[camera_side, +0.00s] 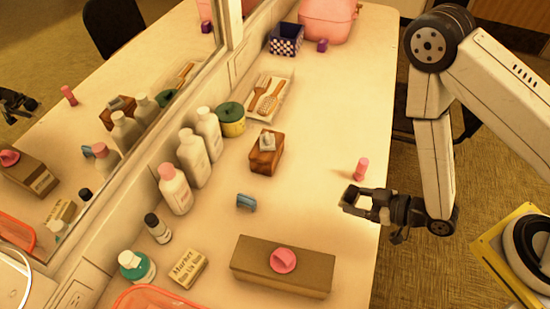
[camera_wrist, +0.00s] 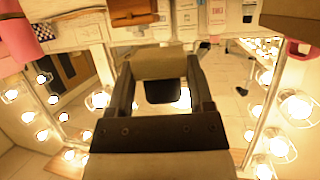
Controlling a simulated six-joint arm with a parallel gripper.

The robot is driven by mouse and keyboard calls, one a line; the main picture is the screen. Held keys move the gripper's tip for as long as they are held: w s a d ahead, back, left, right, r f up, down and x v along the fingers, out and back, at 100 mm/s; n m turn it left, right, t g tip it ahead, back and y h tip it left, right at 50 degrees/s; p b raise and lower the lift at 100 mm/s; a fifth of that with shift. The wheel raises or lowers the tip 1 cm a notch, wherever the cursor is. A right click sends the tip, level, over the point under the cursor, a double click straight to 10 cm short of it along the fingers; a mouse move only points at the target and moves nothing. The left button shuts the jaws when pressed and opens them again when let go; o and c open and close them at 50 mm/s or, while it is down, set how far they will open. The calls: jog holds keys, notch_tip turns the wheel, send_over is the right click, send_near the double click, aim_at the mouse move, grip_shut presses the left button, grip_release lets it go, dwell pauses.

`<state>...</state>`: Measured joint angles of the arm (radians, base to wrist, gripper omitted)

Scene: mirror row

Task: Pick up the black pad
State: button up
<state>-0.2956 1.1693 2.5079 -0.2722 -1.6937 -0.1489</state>
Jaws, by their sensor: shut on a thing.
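My gripper (camera_side: 358,203) is above the right edge of the table, shut across a flat block between its fingertips. I take this block for the black pad (camera_wrist: 160,64); in the wrist view its face looks dull olive-brown in the warm light. It spans the gap between the two dark fingers. In the side view it is small and dark at the tip, and its outline is hard to separate from the fingers. A black shape (camera_wrist: 163,91) shows between the fingers below it; I cannot tell what that is.
A brown box (camera_side: 245,265) with a pink knob (camera_side: 284,260) is at the front. A pink cylinder (camera_side: 361,169) stands near my gripper. A wooden box (camera_side: 267,153), a blue item (camera_side: 246,202) and white bottles (camera_side: 193,158) stand toward the mirror (camera_side: 150,80). The middle right is clear.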

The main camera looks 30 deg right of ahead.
jog(key=shift+r, duration=0.8)
